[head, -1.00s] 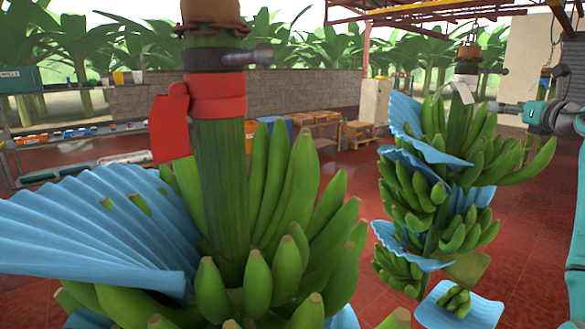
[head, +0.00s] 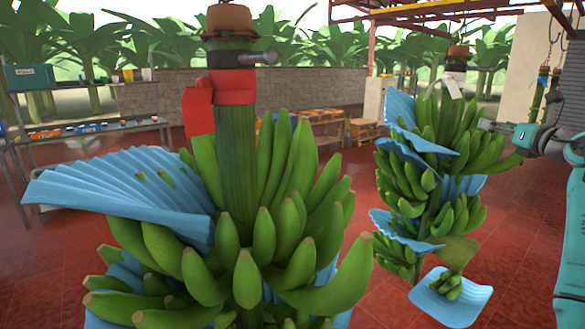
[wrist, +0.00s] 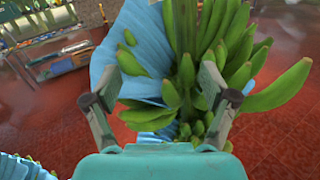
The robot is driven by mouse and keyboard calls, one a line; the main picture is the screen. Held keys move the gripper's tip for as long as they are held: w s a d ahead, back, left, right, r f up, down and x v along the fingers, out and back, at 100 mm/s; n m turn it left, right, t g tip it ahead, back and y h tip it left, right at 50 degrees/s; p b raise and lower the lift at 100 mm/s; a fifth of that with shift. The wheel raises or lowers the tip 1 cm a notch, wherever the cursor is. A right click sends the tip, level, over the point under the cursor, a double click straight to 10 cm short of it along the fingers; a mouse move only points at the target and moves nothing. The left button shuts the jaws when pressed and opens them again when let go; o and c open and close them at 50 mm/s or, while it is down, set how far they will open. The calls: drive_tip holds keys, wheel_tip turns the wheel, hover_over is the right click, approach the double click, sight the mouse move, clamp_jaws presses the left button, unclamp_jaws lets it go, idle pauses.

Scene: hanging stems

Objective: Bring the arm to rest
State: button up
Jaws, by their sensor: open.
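My gripper (head: 500,128) is at the right edge of the head view, pointing left beside the upper part of the right banana bunch (head: 470,155). In the wrist view my gripper (wrist: 160,82) has its two fingers spread wide, with nothing held between them. Beyond the fingers are green bananas (wrist: 190,75) and a blue sheet (wrist: 140,45). I cannot tell how close the fingers are to the bananas. My teal arm (head: 560,145) runs down the right edge of the head view.
A near bunch (head: 250,240) with a red band (head: 234,93) on its stem and a blue sheet (head: 120,195) fills the head view's centre. Shelves (head: 90,135) stand left, pallets (head: 325,116) behind. Red floor (head: 525,235) is open at right.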

drive_tip(key=a+f+m+y, duration=0.1)
drive_tip(key=a+f+y, duration=0.1)
drive_tip(key=a+f, duration=0.3)
drive_tip(key=a+f+y, duration=0.1)
drive_tip(key=a+f, duration=0.2)
drive_tip(key=f, duration=0.5)
drive_tip(key=s+a+f+m+t+y, duration=0.1)
drive_tip(key=s+a+f+m, duration=0.4)
drive_tip(key=s+a+f, duration=0.65)
drive_tip(key=s+a+f+m+t+y, duration=0.2)
drive_tip(key=s+a+f+m, duration=0.45)
drive_tip(key=f, duration=0.75)
drive_tip(key=s+a+f+m+h, duration=0.2)
drive_tip(key=s+a+f+m, duration=0.15)
drive_tip(key=s, duration=0.55)
drive_tip(key=s+a+f+m+h, duration=0.25)
drive_tip(key=s+m, duration=0.25)
drive_tip(key=s, duration=0.3)
drive_tip(key=s+a+f+m+h, duration=0.2)
drive_tip(key=s+f+m, duration=0.2)
drive_tip(key=s, duration=0.5)
drive_tip(key=s+m+g+h, duration=0.2)
drive_tip(key=s+m+g, duration=0.4)
drive_tip(key=s, duration=1.9)
drive_tip(key=m, duration=0.5)
drive_tip(key=shift+s+f+m, duration=0.15)
drive_tip(key=shift+f+m, duration=0.05)
drive_tip(key=shift+m, duration=0.1)
